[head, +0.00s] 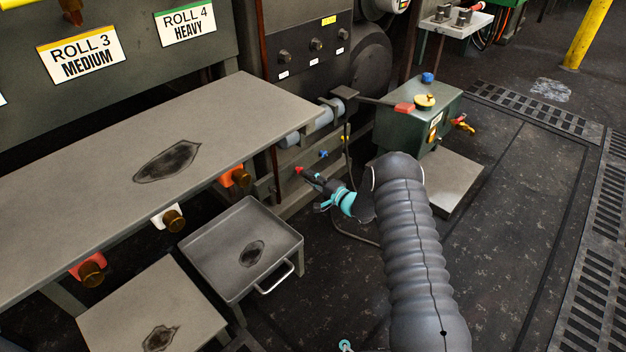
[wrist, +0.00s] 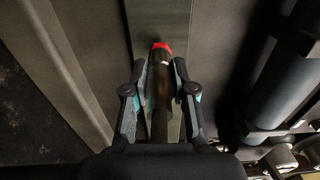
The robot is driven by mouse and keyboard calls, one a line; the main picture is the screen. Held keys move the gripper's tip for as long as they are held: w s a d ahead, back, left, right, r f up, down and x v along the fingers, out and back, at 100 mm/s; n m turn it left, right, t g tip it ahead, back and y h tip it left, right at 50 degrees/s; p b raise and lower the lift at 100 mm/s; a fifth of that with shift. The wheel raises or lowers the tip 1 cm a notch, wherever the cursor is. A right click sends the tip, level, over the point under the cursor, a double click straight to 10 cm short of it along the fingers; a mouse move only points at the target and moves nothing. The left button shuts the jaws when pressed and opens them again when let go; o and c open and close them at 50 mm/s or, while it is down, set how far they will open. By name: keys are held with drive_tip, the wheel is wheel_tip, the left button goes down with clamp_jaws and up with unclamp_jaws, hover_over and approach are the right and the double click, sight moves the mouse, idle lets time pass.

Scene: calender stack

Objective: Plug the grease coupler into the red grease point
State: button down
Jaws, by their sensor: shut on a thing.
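The red grease point (head: 299,169) is the nearest of a diagonal row of coloured points low on the machine side. In the wrist view it shows as a red end (wrist: 161,46) straight ahead. My gripper (head: 314,180) is shut on the grease coupler, a dark cylinder (wrist: 160,88) between the two fingers (wrist: 160,95). The coupler points at the red point and its front end lines up with it in both views. I cannot tell whether they touch or are joined. In the head view the fingers mostly hide the coupler.
A blue point (head: 323,153) and a yellow point (head: 345,138) sit farther along the row. A thin hose (head: 355,238) loops beside my gripper. A grey bench (head: 230,110) and a metal tray (head: 215,232) stand to the left. A green box (head: 400,130) stands behind, right.

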drive_tip(key=shift+w+a, duration=0.25)
drive_tip(key=shift+a, duration=0.05)
drive_tip(key=shift+c, duration=2.4)
unclamp_jaws()
drive_tip(key=p+v, duration=0.1)
drive_tip(key=v, duration=0.6)
drive_tip(key=shift+p, duration=0.4)
